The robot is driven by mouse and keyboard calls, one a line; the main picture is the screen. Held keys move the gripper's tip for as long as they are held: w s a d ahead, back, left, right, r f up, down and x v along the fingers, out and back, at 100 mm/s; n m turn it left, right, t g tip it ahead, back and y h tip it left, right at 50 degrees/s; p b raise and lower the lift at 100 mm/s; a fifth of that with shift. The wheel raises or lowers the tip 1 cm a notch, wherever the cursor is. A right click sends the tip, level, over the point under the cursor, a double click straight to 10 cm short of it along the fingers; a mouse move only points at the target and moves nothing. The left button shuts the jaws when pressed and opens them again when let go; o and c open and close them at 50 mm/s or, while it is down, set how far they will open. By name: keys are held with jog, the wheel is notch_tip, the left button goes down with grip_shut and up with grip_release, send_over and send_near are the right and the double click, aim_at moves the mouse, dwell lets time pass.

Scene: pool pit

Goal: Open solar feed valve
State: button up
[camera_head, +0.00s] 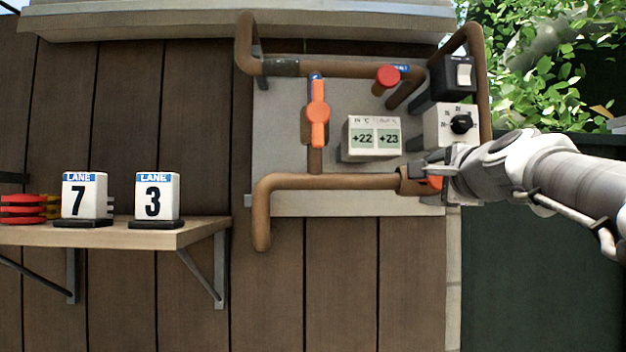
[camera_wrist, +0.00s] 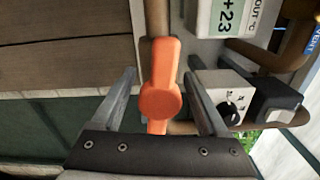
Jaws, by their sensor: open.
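An orange valve handle (camera_wrist: 161,90) on the lower copper pipe (camera_head: 330,182) lies in line with that pipe in the wrist view. In the head view only a bit of this handle (camera_head: 435,183) shows at the pipe's right end. My gripper (camera_head: 430,171) is open there; in the wrist view its fingers (camera_wrist: 161,76) stand on either side of the handle, with visible gaps. A second orange handle (camera_head: 318,108) stands upright on a vertical pipe at the panel's left. No readable label shows which valve is the solar feed.
A display (camera_head: 374,138) reads +22 and +23. Right of it are a dial box (camera_head: 440,126) and a black switch box (camera_head: 448,80), close to my gripper. A red knob (camera_head: 387,76) sits above. A shelf (camera_head: 205,232) at left holds lane 7 (camera_head: 86,196) and lane 3 (camera_head: 157,196) markers.

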grip_shut()
jog(key=shift+f+n+b, duration=0.15)
jog(key=shift+n+b, duration=0.35)
jog(key=shift+b, duration=0.15)
jog(key=shift+n, duration=0.4)
grip_release()
jog(key=shift+s, duration=0.1)
